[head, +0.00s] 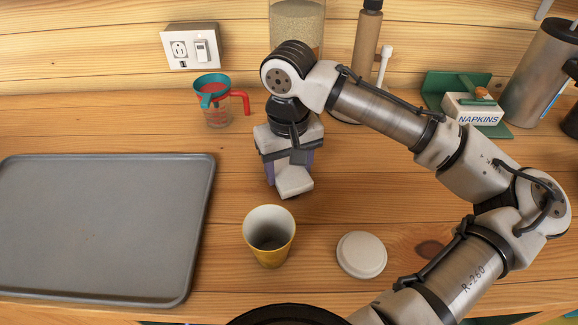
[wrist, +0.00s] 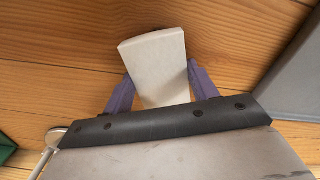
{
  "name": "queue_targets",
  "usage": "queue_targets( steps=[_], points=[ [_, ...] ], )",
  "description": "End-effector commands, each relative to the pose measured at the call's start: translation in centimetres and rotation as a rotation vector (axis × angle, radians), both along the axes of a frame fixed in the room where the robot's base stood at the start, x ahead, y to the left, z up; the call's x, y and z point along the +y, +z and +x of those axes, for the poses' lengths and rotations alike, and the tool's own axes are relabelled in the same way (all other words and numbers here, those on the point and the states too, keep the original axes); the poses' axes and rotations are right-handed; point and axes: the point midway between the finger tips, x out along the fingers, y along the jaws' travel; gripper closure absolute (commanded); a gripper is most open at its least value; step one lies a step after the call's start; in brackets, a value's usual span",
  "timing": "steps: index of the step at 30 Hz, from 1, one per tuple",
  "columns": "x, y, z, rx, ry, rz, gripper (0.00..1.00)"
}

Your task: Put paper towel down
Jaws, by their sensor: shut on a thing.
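My gripper (wrist: 160,85) points down over the wooden counter, with its purple fingers shut on a pale, block-shaped paper towel (wrist: 155,58). In the head view the paper towel (head: 293,181) shows below my gripper (head: 284,172), behind the yellow cup. Its free end sticks out past the fingers and looks slightly tilted. A dark shadow lies beside it on the wood. I cannot tell whether it touches the counter. The part between the fingers is partly hidden.
A grey tray (head: 100,225) fills the left. A yellow cup (head: 268,238) and a white lid (head: 361,255) stand in front. Behind are a measuring cup (head: 217,108), a glass jar (head: 297,22), a brown bottle (head: 367,45) and a napkin box (head: 472,110). Bare wood lies between tray and gripper.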

Motion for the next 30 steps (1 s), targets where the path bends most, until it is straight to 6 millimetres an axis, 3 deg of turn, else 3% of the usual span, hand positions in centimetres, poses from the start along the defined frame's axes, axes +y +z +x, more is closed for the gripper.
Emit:
queue_targets(
  steps=[13,14,18,30],
  points=[
    [-0.01,-0.89,0.0,-0.001,0.0,0.0,0.67],
    [-0.01,-0.82,0.02,-0.001,0.0,-0.001,0.4],
    [-0.01,-0.78,0.02,-0.001,0.0,-0.001,0.21],
    [0.0,-0.05,0.05,-0.002,0.0,0.0,0.2]
  ],
)
